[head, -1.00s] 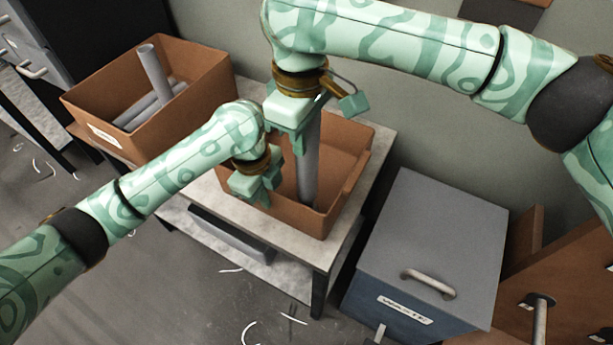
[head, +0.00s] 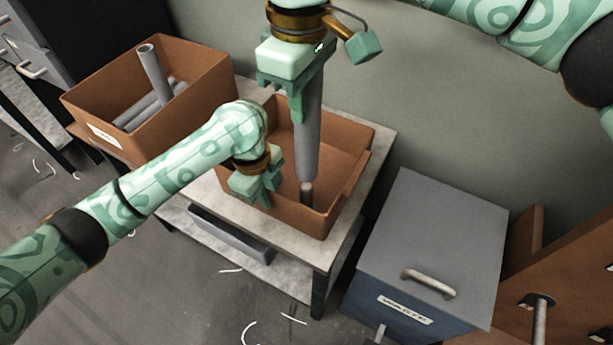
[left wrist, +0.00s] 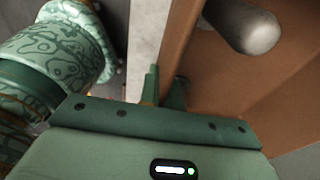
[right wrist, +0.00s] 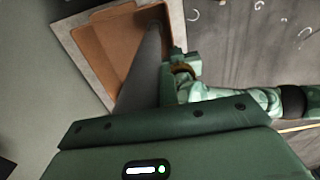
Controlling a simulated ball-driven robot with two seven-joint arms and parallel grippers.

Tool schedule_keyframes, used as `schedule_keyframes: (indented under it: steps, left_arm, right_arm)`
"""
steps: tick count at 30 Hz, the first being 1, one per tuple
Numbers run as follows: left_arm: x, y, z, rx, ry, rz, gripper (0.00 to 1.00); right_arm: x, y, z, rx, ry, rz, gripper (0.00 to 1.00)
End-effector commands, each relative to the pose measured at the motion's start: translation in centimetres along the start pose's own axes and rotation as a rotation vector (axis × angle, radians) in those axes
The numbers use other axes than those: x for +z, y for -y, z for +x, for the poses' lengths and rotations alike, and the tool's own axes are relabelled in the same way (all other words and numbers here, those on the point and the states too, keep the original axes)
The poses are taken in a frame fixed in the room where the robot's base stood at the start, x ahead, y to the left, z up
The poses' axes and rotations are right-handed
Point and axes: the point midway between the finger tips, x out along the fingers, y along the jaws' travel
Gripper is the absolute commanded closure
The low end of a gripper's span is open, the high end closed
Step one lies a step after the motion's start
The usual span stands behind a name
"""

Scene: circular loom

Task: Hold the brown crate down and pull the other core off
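The brown crate (head: 345,150) stands on a small table. My left gripper (head: 262,195) is at its near left wall; in the left wrist view its fingers (left wrist: 165,90) straddle the wall's rim. My right gripper (head: 295,95) is shut on the upper end of a long grey core (head: 308,140) and holds it upright, slightly tilted, over the crate. A short darker stub (head: 307,191) shows at the core's lower end, inside the crate; I cannot tell whether they touch. In the right wrist view the core (right wrist: 142,75) runs down towards the crate (right wrist: 105,40).
Another brown crate (head: 190,108) with several grey cores (head: 152,68) stands at the left. A grey-lidded waste bin (head: 430,235) stands right of the table (head: 290,240). A grey tray (head: 230,238) lies on the lower shelf. The space above the crate is clear beside my right arm.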

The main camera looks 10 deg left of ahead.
Motion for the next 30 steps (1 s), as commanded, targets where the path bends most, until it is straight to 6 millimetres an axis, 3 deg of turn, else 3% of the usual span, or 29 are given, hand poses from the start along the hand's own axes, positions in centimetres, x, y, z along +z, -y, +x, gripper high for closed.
schedule_keyframes:
  steps: [18, 30]
  left_arm:
    - [0.0, 0.1, -0.1, -0.003, 0.000, 0.001, 1.00]
    - [0.0, 0.1, -0.1, -0.003, 0.000, 0.001, 1.00]
  right_arm:
    - [0.0, 0.0, -6.0, 0.003, -0.001, 0.000, 1.00]
    - [0.0, 0.1, -6.8, 0.001, 0.000, -0.001, 1.00]
